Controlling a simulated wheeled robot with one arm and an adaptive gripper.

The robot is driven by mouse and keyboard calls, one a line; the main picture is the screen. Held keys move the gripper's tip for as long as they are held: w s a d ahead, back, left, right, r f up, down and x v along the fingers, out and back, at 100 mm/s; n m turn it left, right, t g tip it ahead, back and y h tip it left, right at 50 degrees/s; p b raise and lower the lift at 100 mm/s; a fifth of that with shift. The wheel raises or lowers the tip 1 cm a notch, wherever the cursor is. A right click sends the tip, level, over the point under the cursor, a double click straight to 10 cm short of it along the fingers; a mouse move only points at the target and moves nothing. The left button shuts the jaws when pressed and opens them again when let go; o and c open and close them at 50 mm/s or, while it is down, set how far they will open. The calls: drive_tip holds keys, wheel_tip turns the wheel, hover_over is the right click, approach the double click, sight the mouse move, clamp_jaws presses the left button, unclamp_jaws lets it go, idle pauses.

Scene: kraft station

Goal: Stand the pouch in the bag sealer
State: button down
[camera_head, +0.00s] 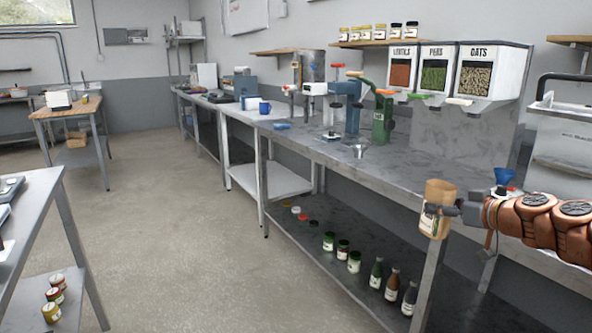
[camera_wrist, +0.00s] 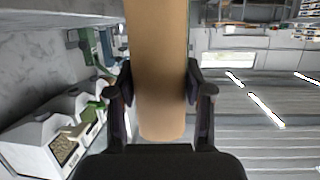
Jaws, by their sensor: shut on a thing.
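The kraft-brown pouch (camera_head: 437,192) with a pale label is held upright in front of the near steel bench's edge, at the right of the head view. My gripper (camera_head: 440,210) is shut on it from the right. In the wrist view the pouch (camera_wrist: 158,60) stands between the two black fingers of my gripper (camera_wrist: 158,85), which press on its sides. The pouch's opening is not clear. I cannot tell for sure which machine is the bag sealer; a small blue-grey machine (camera_head: 244,83) stands on the far bench.
The steel bench (camera_head: 330,150) carries a blue press (camera_head: 350,105), a green press (camera_head: 383,118), a metal cup (camera_head: 359,151) and the lentils, peas and oats dispensers (camera_head: 462,72). A blue funnel (camera_head: 505,177) is near my arm. Jars and bottles (camera_head: 376,273) fill the lower shelf.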

drive_tip(key=a+f+m+h, duration=0.1)
drive_tip(key=a+f, duration=0.5)
drive_tip(key=a, duration=0.3)
drive_tip(key=a+f+m+h, duration=0.1)
drive_tip(key=a+f, duration=0.4)
drive_tip(key=a, duration=0.3)
wheel_tip(320, 180, up, 20)
drive_tip(key=p, duration=2)
wheel_tip(320, 180, down, 14)
drive_tip(key=w+m+t+h, duration=0.1)
drive_tip(key=w+m+h, duration=0.1)
drive_tip(key=m+h, duration=0.1)
drive_tip(key=shift+w+r+h, duration=0.2)
drive_tip(key=shift+w+h, duration=0.2)
drive_tip(key=shift+h, duration=0.3)
